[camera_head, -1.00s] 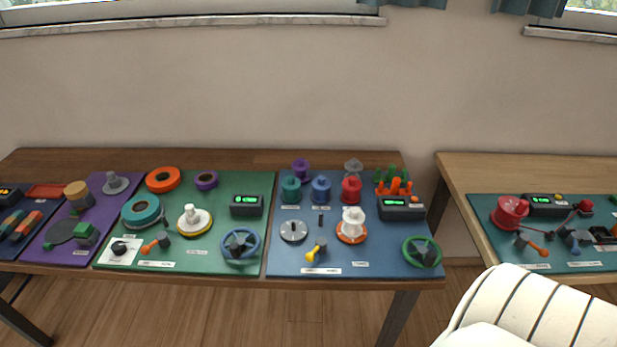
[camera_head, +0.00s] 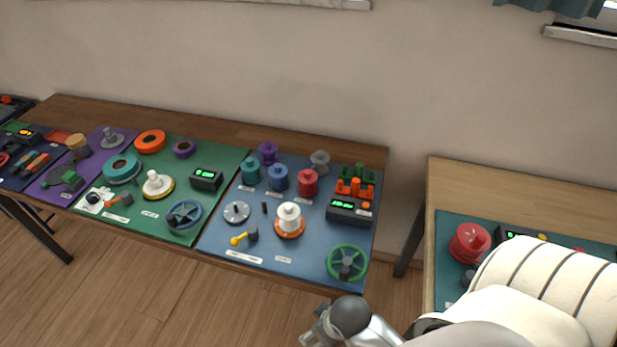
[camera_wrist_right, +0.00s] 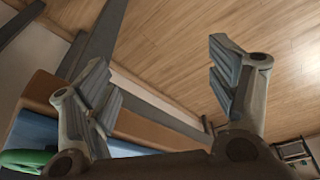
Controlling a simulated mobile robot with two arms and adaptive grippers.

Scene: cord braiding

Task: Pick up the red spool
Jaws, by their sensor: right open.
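A small red spool (camera_head: 307,182) stands upright on the blue mat (camera_head: 224,222) of the long dark-topped table, to the right of a blue spool (camera_head: 278,178). A larger red reel (camera_head: 469,243) is on the teal mat of the separate right table. My right gripper (camera_head: 318,332) shows at the bottom of the head view, in front of and below the table's front edge, well away from both. In the right wrist view its two fingers (camera_wrist_right: 160,75) are spread, with nothing between them. My left gripper is not in view.
A teal spool (camera_head: 251,171), a purple spool (camera_head: 268,152) and a grey one (camera_head: 319,162) stand near the red spool. A white spool (camera_head: 289,217), a dark display box (camera_head: 349,211) and a green handwheel (camera_head: 347,262) lie nearer the front. A gap separates the tables.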

